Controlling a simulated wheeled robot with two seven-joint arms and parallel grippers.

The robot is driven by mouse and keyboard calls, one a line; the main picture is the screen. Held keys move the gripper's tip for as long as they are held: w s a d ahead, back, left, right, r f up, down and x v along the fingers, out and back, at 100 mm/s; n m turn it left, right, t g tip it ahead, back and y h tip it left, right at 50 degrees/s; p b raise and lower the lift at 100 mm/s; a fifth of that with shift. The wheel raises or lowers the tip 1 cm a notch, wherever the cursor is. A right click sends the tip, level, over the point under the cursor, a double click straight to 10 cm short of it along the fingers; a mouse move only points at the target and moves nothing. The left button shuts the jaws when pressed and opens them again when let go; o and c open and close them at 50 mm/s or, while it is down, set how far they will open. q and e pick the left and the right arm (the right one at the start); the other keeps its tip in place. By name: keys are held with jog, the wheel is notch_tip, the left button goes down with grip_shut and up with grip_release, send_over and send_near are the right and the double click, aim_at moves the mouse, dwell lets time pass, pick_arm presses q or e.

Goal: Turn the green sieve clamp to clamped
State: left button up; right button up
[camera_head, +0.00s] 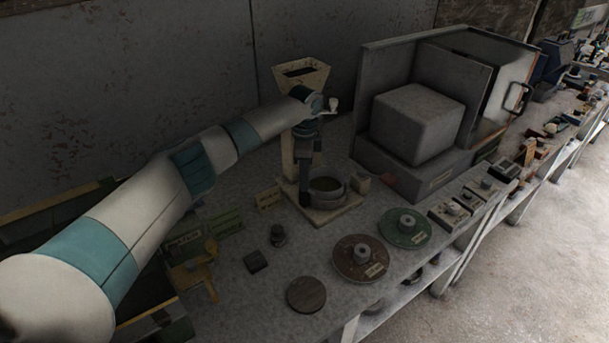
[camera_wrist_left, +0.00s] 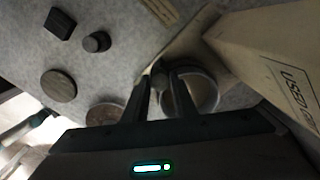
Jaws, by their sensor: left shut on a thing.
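A green disc (camera_head: 404,229) with a grey knob (camera_head: 407,222) on top lies right of the mill stand; I take it for the green sieve and its clamp, but its setting is too small to read. My left gripper (camera_head: 305,198) points down in front of the mill stand (camera_head: 332,212), left of the round metal bowl (camera_head: 326,188). In the left wrist view its dark fingers (camera_wrist_left: 160,78) are close together on a small grey post (camera_wrist_left: 157,70) beside the bowl (camera_wrist_left: 197,92); the fingers hide part of it. The gripper is well left of the green disc. My right gripper is out of view.
A brown disc (camera_head: 360,258) with a knob and a dark round lid (camera_head: 306,294) lie near the front edge. The hopper (camera_head: 300,76) rises above the bowl. A big grey cabinet (camera_head: 415,125) stands right. Small dark blocks lie left.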

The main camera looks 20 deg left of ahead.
pick_arm(q)
jog(key=n+p, duration=0.3)
jog(key=n, duration=0.1)
jog(key=shift+r, duration=0.25)
jog(key=n+p, duration=0.3)
jog(key=n, duration=0.1)
jog(key=shift+n, duration=0.3)
jog(key=n+p, duration=0.3)
jog(key=n, duration=0.1)
jog(key=shift+n, duration=0.3)
jog(key=shift+n+p, duration=0.45)
jog(key=shift+n, duration=0.25)
jog(key=shift+w+f+n, duration=0.1)
jog(key=shift+n, duration=1)
jog(key=o, duration=1)
jog(key=shift+o, duration=0.2)
